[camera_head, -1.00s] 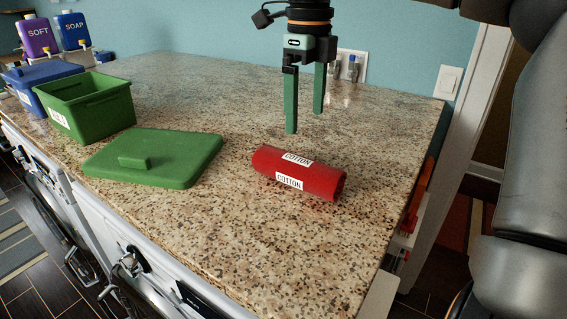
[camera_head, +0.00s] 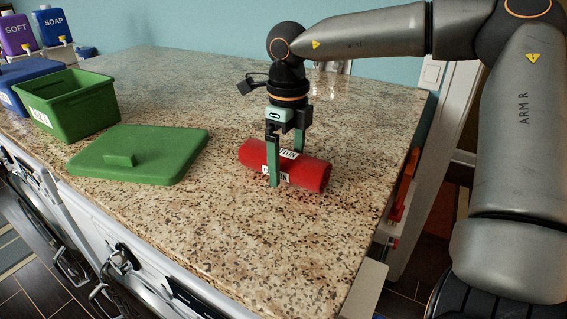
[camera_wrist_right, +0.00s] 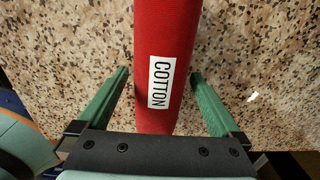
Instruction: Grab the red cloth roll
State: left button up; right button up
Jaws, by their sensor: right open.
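The red cloth roll (camera_head: 314,174) lies on the speckled stone countertop, with white labels reading COTTON. My right gripper (camera_head: 286,170) is lowered over it, open, with its green fingers pointing down on either side of the roll. In the right wrist view the roll (camera_wrist_right: 166,55) runs between the two open fingers (camera_wrist_right: 158,82), with a gap to each. The far finger is partly hidden behind the roll in the head view. My left gripper is not in view.
A green lid (camera_head: 140,155) lies flat left of the roll. A green open bin (camera_head: 66,115) and a blue bin (camera_head: 12,100) stand further left, with SOFT and SOAP bottles (camera_head: 52,25) behind. The countertop's right edge (camera_head: 392,190) is near the roll.

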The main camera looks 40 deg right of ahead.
jog(key=shift+c, duration=0.2)
jog(key=c, duration=1.4)
jog(key=shift+r, duration=0.15)
